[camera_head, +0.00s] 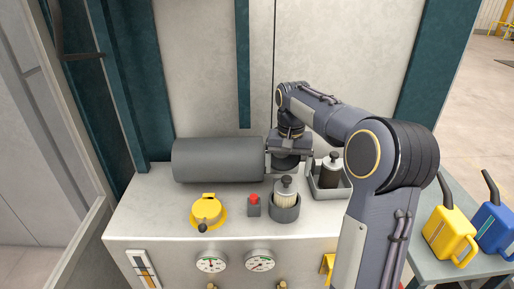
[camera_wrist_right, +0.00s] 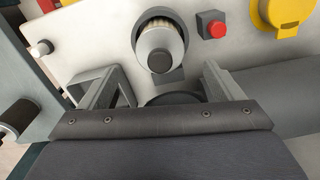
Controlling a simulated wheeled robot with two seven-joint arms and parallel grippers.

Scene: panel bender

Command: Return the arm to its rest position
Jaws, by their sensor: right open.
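My right arm reaches over the grey machine top (camera_head: 150,205) from the right in the head view. My right gripper (camera_head: 288,168) is at the back of the top, just right of the end of a large grey horizontal cylinder (camera_head: 215,160). Its two fingers are spread apart in the wrist view (camera_wrist_right: 160,88), with nothing clamped between them. A dark round part (camera_wrist_right: 172,99) shows between the fingers, partly hidden by the gripper body. My left gripper is not in view.
A pale filter in a grey cup (camera_head: 285,207) stands in front of the gripper. A dark-topped container (camera_head: 331,172) sits in a grey tray to the right. A red button (camera_head: 254,200) and yellow round device (camera_head: 208,212) are left. Yellow (camera_head: 450,235) and blue (camera_head: 494,228) cans stand far right.

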